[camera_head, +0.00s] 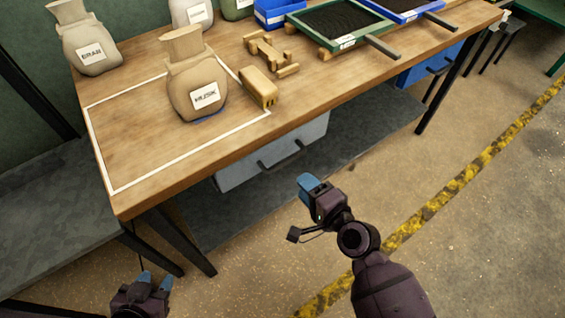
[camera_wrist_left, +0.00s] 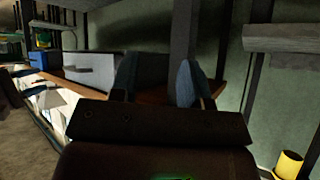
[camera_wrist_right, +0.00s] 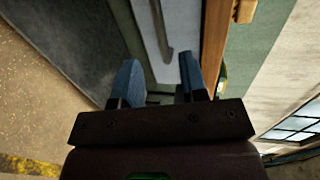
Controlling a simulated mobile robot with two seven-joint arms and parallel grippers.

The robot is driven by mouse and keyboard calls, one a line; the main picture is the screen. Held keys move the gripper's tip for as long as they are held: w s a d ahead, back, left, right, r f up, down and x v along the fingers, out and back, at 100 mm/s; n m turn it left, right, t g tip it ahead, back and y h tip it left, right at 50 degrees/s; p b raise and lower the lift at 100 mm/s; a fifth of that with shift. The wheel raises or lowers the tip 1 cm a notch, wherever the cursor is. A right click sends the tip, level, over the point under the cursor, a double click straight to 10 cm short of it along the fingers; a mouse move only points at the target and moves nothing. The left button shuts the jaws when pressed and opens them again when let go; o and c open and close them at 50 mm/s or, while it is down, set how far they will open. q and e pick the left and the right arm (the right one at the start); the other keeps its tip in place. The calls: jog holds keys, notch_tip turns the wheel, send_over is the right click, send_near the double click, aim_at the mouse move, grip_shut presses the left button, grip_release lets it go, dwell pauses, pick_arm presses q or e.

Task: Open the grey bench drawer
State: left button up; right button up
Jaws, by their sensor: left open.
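The grey drawer (camera_head: 240,174) hangs under the bench's front edge, with a dark bar handle (camera_head: 282,157) on its front. It looks flush with the bench. My right gripper (camera_head: 308,184) is in front of the drawer, apart from the handle. In the right wrist view the open, empty fingers (camera_wrist_right: 158,83) point at the grey front (camera_wrist_right: 184,25), and the handle (camera_wrist_right: 161,28) shows between and beyond them. My left gripper (camera_head: 156,281) is low at the bottom left, open and empty, away from the drawer. The left wrist view shows its fingers (camera_wrist_left: 156,82) too.
The wooden bench (camera_head: 145,130) carries a husk sack (camera_head: 190,75), a bran sack (camera_head: 82,40), a wooden block (camera_head: 258,87) and green and blue trays. A blue drawer (camera_head: 415,70) sits further right. A grey lower shelf (camera_head: 350,135) lies beneath. The floor in front is clear.

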aim_at(283, 165)
jog(key=b+x, duration=0.1)
jog(key=x, duration=0.9)
jog(key=shift+f+b, duration=0.1)
jog(key=shift+b, duration=0.2)
pick_arm(q)
notch_tip(283, 165, down, 2)
jog(key=shift+s+f, duration=0.1)
jog(key=shift+s, duration=0.05)
pick_arm(e)
jog(key=shift+w+a, duration=0.15)
jog(key=shift+w, duration=0.05)
jog(key=shift+c, duration=0.5)
grip_shut()
pick_arm(q)
jog(key=shift+s, duration=0.3)
jog(key=shift+s, duration=0.1)
